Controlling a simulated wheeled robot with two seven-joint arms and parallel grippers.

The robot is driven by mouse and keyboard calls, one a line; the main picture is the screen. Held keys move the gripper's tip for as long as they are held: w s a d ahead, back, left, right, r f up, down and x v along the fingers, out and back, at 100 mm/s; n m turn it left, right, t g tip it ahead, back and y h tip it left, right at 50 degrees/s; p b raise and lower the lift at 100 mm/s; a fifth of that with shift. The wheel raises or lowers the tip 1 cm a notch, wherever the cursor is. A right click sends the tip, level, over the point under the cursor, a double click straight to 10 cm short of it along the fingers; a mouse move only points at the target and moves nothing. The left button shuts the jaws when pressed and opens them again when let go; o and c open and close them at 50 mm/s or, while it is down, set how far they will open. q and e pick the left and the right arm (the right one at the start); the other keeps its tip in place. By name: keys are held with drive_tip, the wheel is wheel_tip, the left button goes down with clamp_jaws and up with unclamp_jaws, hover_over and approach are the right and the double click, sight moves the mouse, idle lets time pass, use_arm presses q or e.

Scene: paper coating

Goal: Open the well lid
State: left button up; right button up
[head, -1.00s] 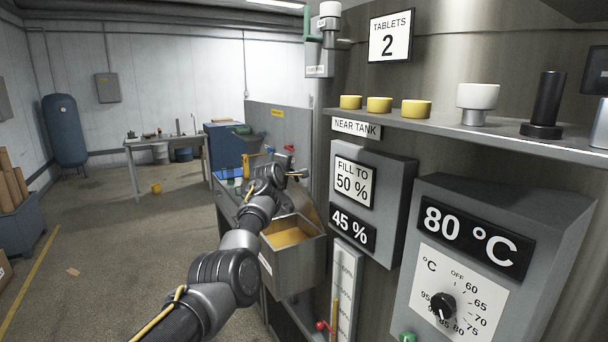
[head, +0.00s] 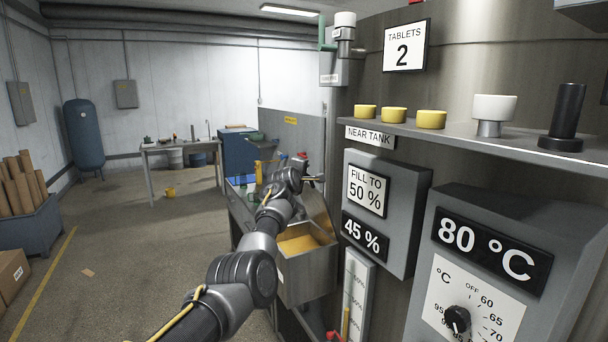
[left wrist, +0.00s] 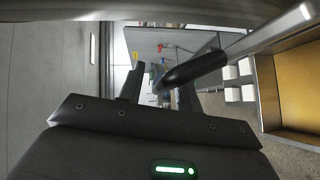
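The metal well box (head: 306,277) is open at the top in the head view, with yellow inside. Its wall and yellow interior also show at the right of the left wrist view (left wrist: 300,85). A grey plate, apparently the lid (head: 319,212), stands raised at its back, partly hidden by my arm. In the left wrist view a black handle (left wrist: 196,68) on a metal bar crosses near my left gripper's right finger, its tip in the gap. My right gripper is out of view.
Right of the box stand the fill panel (head: 381,215) and the temperature unit (head: 500,260). A shelf (head: 470,135) with yellow caps (head: 395,115) runs above. A workbench (head: 180,148) is at the back.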

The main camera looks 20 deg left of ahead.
use_arm(q)
drive_tip(key=shift+d+f, duration=0.1)
drive_tip(key=shift+s, duration=0.1)
drive_tip(key=shift+s+d+b, duration=0.1)
drive_tip(key=shift+s+b, duration=0.45)
drive_tip(key=shift+b, duration=0.25)
drive_tip(key=b+v, duration=0.4)
drive_tip(key=v, duration=0.5)
drive_tip(key=shift+s, duration=0.25)
